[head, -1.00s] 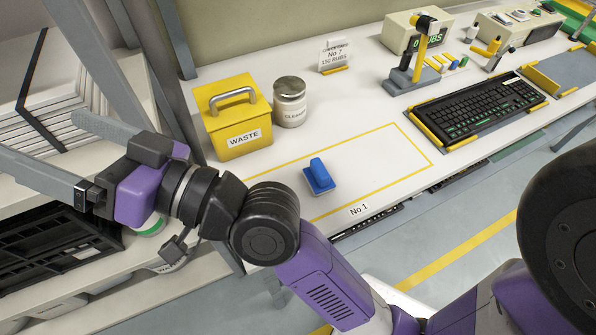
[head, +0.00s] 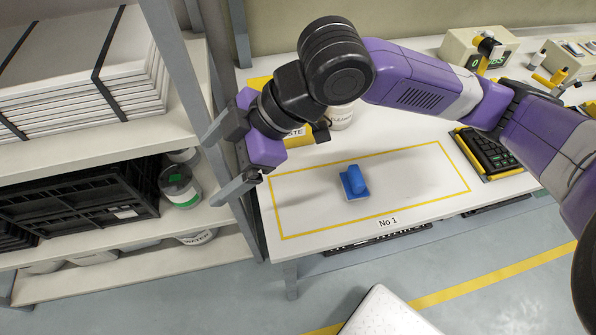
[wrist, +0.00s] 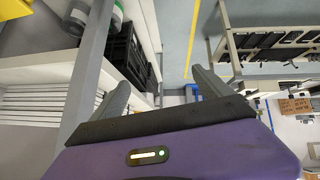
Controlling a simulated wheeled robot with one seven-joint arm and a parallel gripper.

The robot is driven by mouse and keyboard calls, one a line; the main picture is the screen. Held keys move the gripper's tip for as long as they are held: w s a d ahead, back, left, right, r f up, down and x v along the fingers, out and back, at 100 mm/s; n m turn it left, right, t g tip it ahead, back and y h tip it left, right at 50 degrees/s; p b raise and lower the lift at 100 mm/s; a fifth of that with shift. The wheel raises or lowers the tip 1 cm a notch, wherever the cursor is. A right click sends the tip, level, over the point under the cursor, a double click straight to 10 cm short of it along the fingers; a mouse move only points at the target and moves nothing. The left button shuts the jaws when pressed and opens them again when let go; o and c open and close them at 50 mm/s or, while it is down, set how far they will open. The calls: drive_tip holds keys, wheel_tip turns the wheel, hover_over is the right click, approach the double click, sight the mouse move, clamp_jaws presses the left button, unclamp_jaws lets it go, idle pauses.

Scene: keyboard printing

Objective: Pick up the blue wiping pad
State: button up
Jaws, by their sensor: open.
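The blue wiping pad (head: 354,182) lies on the white table inside the yellow-outlined area marked No 1, with its raised grip facing up. My gripper (head: 224,160) is to the left of the pad, above the table's left end beside the shelf. Its two grey fingers are spread apart with nothing between them. In the wrist view my gripper (wrist: 160,88) also shows its fingers wide apart. That view looks toward the shelf and the floor, and I cannot make out the pad there.
The yellow waste box (head: 298,136) is mostly hidden behind my arm, next to the cleaner jar (head: 340,116). A keyboard (head: 490,152) lies at the right. The shelf (head: 110,142) with a black crate (head: 85,200) stands left. The outlined area (head: 420,185) is otherwise clear.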

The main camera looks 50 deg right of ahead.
drive_tip(key=s+d+f+g+h, duration=0.1)
drive_tip(key=s+d+f+h, duration=0.15)
drive_tip(key=d, duration=0.25)
drive_tip(key=s+d+f+g+h, duration=0.1)
drive_tip(key=s+d+f+g, duration=0.15)
drive_tip(key=d, duration=0.35)
drive_tip(key=m+g+h, duration=0.2)
drive_tip(key=h, duration=0.1)
hover_over(357, 175)
drive_tip(key=f, duration=0.3)
drive_tip(key=shift+s, duration=0.2)
wheel_tip(357, 175, down, 8)
drive_tip(key=shift+w+r+p, duration=0.15)
drive_tip(key=shift+r+p, duration=0.1)
drive_tip(key=shift+p, duration=0.1)
drive_tip(key=shift+c, duration=0.2)
drive_tip(key=c, duration=1.6)
drive_tip(key=shift+r, duration=0.1)
wheel_tip(357, 175, up, 20)
drive_tip(key=p, duration=0.1)
